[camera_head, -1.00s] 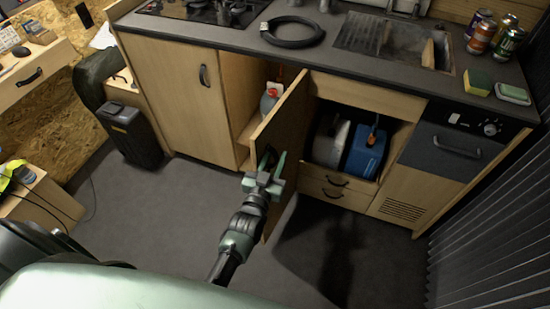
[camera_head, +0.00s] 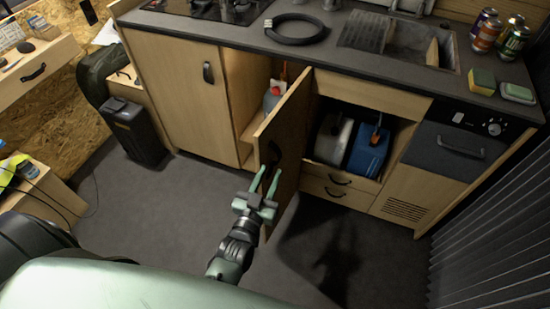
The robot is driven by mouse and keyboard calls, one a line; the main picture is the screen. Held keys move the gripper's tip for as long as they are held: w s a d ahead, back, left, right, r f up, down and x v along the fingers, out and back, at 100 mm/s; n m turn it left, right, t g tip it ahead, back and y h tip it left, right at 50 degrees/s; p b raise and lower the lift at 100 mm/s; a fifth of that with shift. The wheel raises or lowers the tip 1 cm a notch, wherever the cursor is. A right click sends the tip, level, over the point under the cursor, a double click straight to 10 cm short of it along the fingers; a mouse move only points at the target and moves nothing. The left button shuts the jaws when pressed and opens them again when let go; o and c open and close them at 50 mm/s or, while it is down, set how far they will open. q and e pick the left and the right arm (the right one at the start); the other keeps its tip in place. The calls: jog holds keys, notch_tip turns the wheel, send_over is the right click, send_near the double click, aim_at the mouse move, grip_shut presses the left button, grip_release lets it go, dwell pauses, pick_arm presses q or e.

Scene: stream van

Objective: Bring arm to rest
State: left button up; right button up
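My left gripper (camera_head: 269,170) shows at the middle of the head view, its arm (camera_head: 232,253) reaching up from the bottom edge. Its two green fingers are spread with a gap between them and nothing held. The fingertips point at the open cabinet door (camera_head: 290,131), just below and in front of its dark handle (camera_head: 271,155). Whether they touch the door is hard to tell. The door stands swung out from the counter. My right gripper is not in view.
The open compartment holds a blue container (camera_head: 366,152) and a grey one (camera_head: 332,138). A red-capped bottle (camera_head: 272,98) stands left of the door. A dark bin (camera_head: 132,131) stands on the left. Grey floor (camera_head: 165,215) is clear left of the arm.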

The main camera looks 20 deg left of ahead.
pick_arm(q)
jog(key=s+d+f+m+g+h, duration=0.1)
jog(key=s+f+g, duration=0.45)
jog(key=f, duration=0.85)
jog(key=s+d+f+m+g+h, duration=0.1)
jog(key=s+f+g, duration=0.2)
jog(key=s+f, duration=0.85)
jog(key=s+a+f+g, duration=0.3)
jog(key=s+f, duration=0.5)
jog(key=s, duration=0.4)
jog(key=s+a+f+g+y, duration=0.1)
jog(key=s+a+f+g, duration=0.3)
jog(key=s+f, duration=0.4)
jog(key=s+g, duration=0.1)
jog(key=s, duration=0.2)
jog(key=shift+s+a+f+m+y, duration=0.15)
jog(key=shift+s+f+m+y, duration=0.15)
jog(key=shift+s+f, duration=0.1)
jog(key=shift+w+g, duration=0.1)
jog(key=shift+g, duration=0.15)
